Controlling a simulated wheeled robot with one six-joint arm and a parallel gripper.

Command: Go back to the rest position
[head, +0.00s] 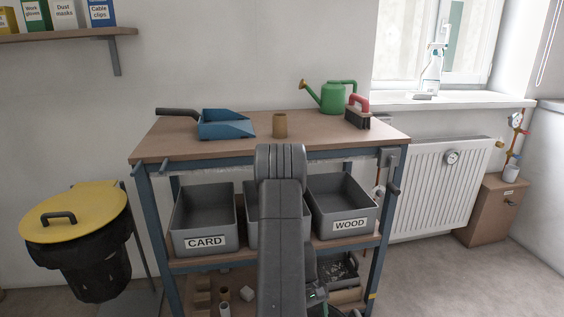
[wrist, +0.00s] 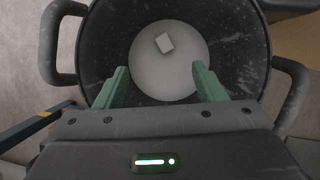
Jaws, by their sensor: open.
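In the wrist view my gripper (wrist: 161,72) has its two green fingers spread wide with nothing between them. It is over a dark round tub (wrist: 239,40) with handles at its sides. A small white block (wrist: 164,43) lies on the tub's pale bottom, beyond the fingertips and apart from them. In the head view my arm reaches down in front of the workbench (head: 185,145). The gripper's fingers are mostly out of sight low in that view.
A middle shelf holds grey bins, including the CARD bin (head: 204,222) and the WOOD bin (head: 342,208). A blue dustpan (head: 225,126), brown cylinder (head: 280,125), green watering can (head: 333,96) and brush (head: 358,119) stand on top. A yellow-lidded bin (head: 75,215) stands left.

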